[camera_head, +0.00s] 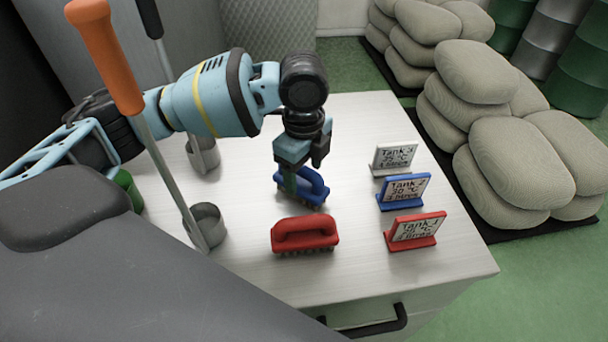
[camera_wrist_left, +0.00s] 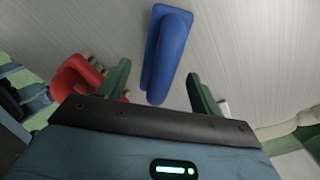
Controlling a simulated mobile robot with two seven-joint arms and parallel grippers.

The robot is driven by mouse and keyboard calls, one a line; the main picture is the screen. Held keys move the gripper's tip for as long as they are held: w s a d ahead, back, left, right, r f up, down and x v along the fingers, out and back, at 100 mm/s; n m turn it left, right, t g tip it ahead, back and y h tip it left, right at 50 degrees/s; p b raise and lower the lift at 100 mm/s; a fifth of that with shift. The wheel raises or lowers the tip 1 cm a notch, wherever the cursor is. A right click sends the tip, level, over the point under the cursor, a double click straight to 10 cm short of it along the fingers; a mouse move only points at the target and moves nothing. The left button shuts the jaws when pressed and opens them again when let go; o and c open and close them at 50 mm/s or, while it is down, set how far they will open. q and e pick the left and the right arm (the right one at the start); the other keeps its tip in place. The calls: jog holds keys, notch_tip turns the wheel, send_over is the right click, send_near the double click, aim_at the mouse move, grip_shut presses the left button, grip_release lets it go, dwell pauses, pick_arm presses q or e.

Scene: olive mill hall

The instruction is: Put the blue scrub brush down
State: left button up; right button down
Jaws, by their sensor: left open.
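The blue scrub brush (camera_head: 315,187) rests on the white table top, behind the red brush. In the left wrist view the blue brush (camera_wrist_left: 165,55) lies between the two green fingers, with a gap on either side. My left gripper (camera_head: 300,180) points down over the blue brush and is open. Its fingers also show in the left wrist view (camera_wrist_left: 155,92). The gripper hides part of the brush in the head view. My right gripper does not show.
A red brush (camera_head: 305,233) stands just in front. White (camera_head: 394,157), blue (camera_head: 404,190) and red (camera_head: 415,231) tank signs stand to the right. Metal holders (camera_head: 207,225) with long-handled tools are at the left. Bare table lies between brushes and signs.

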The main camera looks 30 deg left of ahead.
pick_arm(q)
notch_tip(320, 180, up, 10)
jog(key=shift+f+p, duration=0.1)
jog(key=shift+p, duration=0.4)
